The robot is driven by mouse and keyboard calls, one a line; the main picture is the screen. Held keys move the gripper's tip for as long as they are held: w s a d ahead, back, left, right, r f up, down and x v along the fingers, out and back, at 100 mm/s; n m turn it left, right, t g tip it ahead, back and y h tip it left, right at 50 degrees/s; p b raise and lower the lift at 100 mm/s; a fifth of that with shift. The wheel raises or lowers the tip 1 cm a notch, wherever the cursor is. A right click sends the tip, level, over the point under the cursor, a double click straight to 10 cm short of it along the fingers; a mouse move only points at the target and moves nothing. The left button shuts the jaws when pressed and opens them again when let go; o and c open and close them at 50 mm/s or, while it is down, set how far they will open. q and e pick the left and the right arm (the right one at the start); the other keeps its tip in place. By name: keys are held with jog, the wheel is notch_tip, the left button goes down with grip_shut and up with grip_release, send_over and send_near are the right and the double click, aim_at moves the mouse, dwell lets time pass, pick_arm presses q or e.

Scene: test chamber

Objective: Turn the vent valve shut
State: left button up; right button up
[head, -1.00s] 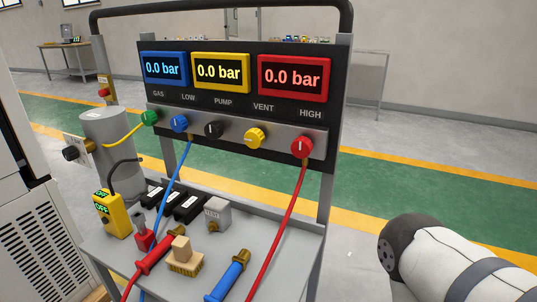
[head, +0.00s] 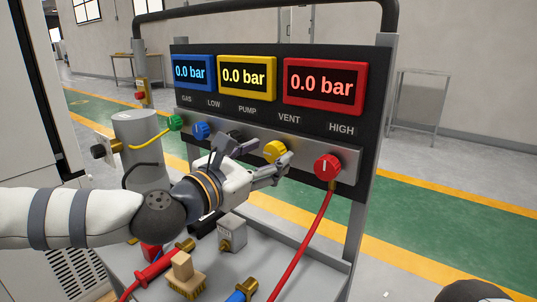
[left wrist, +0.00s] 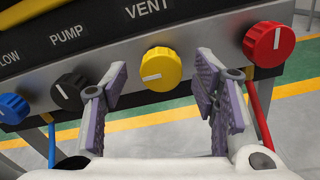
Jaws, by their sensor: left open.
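The vent valve is the yellow knob (head: 275,151) below the VENT label on the panel, and it also shows in the left wrist view (left wrist: 161,69). A white mark on it lies nearly level, tilted slightly, in the left wrist view. My left gripper (head: 268,164) is open in front of the knob. In the left wrist view its two padded fingers (left wrist: 162,82) stand apart, one on each side of the knob's lower part, with gaps visible. Nothing is held. My right gripper is out of view; only a dark part of my right arm shows at the bottom right.
The red HIGH knob (head: 328,167) with its red hose sits right of the yellow one. The black PUMP knob (left wrist: 70,92) and blue LOW knob (left wrist: 13,109) sit left. Below are a brush (head: 184,277) and a grey block (head: 232,231) on the cart shelf. All three displays read 0.0 bar.

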pick_arm(q)
jog(key=shift+w+d, duration=0.35)
jog(key=shift+w, duration=0.05)
jog(key=c, duration=1.2)
jog(key=shift+o, duration=0.2)
jog(key=m, duration=0.8)
jog(key=shift+d+m, duration=0.1)
jog(key=shift+m, duration=0.2)
jog(key=m, duration=0.5)
jog(key=shift+s+p, duration=0.1)
jog(key=shift+p, duration=0.3)
jog(key=shift+f+m+p, duration=0.2)
jog(key=shift+m+p, duration=0.2)
jog(key=shift+m, duration=1.7)
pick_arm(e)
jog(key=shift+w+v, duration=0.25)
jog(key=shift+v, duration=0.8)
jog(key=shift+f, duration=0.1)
